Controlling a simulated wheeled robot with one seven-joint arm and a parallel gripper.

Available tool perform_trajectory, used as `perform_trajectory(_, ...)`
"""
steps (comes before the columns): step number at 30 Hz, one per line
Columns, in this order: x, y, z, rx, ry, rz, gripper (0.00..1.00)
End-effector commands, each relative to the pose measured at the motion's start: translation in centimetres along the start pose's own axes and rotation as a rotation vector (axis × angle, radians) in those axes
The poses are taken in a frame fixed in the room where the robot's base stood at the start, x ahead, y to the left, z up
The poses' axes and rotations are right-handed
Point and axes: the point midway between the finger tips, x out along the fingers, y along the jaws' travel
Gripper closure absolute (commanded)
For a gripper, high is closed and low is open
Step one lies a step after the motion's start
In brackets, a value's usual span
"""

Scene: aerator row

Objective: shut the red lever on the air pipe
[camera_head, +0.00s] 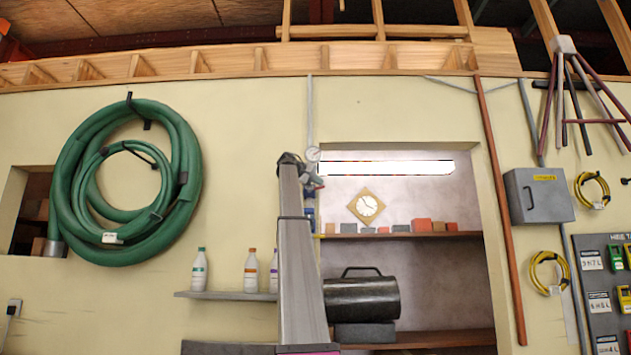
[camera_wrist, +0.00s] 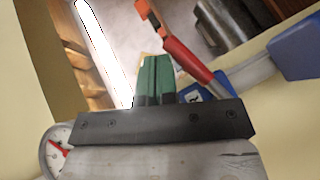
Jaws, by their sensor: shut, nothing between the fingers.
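The lever stands at a clear angle to the grey pipe (camera_wrist: 250,75). My gripper (camera_wrist: 154,66) has green fingers, closed together and empty, just left of the lever; I cannot tell whether they touch it. In the head view the air pipe (camera_head: 310,115) runs down the wall, and my arm hides most of the valve area.
A pressure gauge (camera_head: 313,153) sits on the pipe, also seen in the wrist view (camera_wrist: 56,150). A blue part (camera_wrist: 298,48) lies right of the lever. A lit recess holds a shelf (camera_head: 400,236) and a black cylindrical heater (camera_head: 362,298). Bottles stand on a ledge (camera_head: 225,296) at left.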

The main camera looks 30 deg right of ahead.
Motion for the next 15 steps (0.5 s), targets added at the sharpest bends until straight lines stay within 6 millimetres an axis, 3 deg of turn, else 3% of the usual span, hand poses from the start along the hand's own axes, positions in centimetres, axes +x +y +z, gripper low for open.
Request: perform_trajectory(15,0.95,-0.64,0.62,0.0,0.001,-0.001,1.0)
